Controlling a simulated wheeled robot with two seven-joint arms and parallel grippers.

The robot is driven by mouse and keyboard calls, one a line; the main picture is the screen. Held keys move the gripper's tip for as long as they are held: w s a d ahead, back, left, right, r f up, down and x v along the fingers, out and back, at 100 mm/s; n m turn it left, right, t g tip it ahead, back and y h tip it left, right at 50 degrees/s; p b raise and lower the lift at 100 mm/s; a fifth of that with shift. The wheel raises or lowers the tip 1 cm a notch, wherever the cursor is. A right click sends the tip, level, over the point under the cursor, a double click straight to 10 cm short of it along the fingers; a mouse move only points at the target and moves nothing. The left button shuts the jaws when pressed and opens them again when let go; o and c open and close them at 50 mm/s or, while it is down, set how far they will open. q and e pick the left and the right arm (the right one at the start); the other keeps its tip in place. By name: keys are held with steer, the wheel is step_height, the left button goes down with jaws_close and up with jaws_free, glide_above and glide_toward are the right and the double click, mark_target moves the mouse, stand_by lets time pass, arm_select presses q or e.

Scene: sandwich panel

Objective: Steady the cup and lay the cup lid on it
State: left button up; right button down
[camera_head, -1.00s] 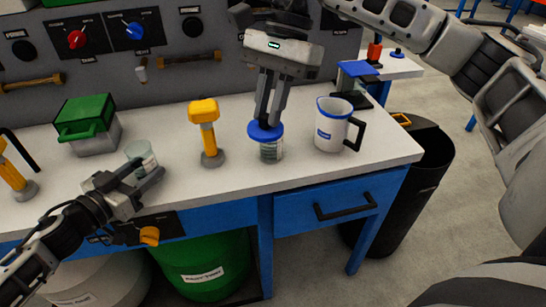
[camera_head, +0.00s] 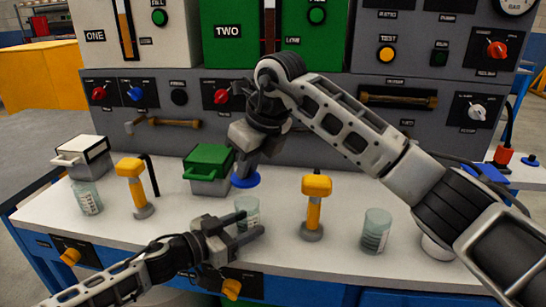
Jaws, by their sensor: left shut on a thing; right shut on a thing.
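A clear cup (camera_head: 246,206) stands on the white bench in front of the green-lidded box. My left gripper (camera_head: 248,226) is shut on the cup from the front left. The blue cup lid (camera_head: 247,180) is held by my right gripper (camera_head: 243,171), which reaches down from above and is shut on it. The lid is above the cup's rim and looks slightly apart from it. Whether it is centred over the cup is hard to tell from this angle.
A green-lidded box (camera_head: 208,163) stands just behind. Yellow-topped posts (camera_head: 313,205) (camera_head: 136,190) stand to either side. Other clear cups (camera_head: 88,199) (camera_head: 376,231) are at left and right. A white mug (camera_head: 437,249) is mostly hidden by my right arm. The control panel (camera_head: 330,145) rises behind.

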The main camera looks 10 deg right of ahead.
mark_target(252, 180)
steer(key=shift+f, duration=2.75)
steer(key=c, duration=0.8)
jaws_free()
steer(key=shift+r, duration=3.45)
